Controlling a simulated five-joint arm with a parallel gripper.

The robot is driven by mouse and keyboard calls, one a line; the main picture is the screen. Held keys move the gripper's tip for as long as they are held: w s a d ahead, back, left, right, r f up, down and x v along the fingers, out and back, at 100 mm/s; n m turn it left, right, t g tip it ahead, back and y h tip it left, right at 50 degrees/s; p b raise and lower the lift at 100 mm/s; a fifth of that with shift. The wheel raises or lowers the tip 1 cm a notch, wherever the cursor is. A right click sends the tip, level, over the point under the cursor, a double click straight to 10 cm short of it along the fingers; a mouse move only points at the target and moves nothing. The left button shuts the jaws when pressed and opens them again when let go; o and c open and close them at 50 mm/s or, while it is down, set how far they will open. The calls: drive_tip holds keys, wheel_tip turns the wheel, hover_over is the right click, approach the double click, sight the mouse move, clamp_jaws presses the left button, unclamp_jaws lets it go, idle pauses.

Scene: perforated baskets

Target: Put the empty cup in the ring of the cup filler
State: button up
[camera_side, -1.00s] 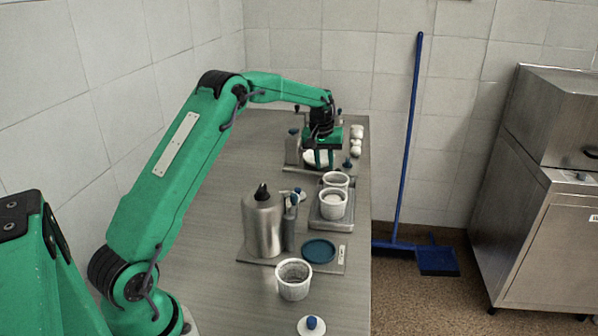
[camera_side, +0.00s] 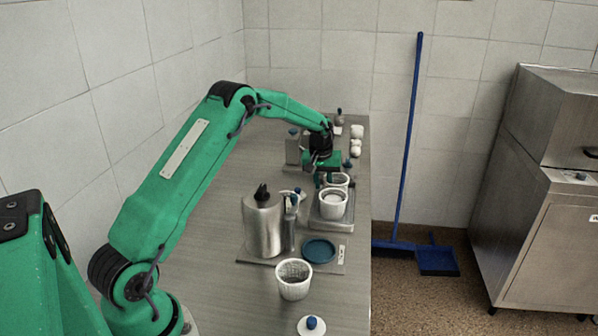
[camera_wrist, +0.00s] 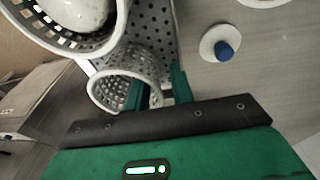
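My gripper (camera_wrist: 158,92) is low at the far end of the steel tray. In the wrist view its two green fingers straddle the wall of a small white perforated basket cup (camera_wrist: 105,88), one finger over the mouth and one outside. The cup looks empty; whether the fingers press on it is unclear. In the side view this cup (camera_side: 340,180) stands behind a fuller white cup (camera_side: 333,207), partly hidden by my gripper (camera_side: 322,180). A steel canister (camera_side: 262,228) with a dark blue round pad (camera_side: 319,250) stands nearer; I cannot tell which part is the filler's ring.
The fuller cup, holding something white, also shows at upper left in the wrist view (camera_wrist: 113,38). White items (camera_side: 356,132) line the far right edge. The left counter is clear.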

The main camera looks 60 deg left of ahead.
drive_tip(key=shift+c, duration=0.4)
clamp_jaws()
drive_tip(key=shift+r, duration=0.1)
drive_tip(key=shift+r, duration=3.45)
drive_tip(key=shift+s+d, duration=0.1)
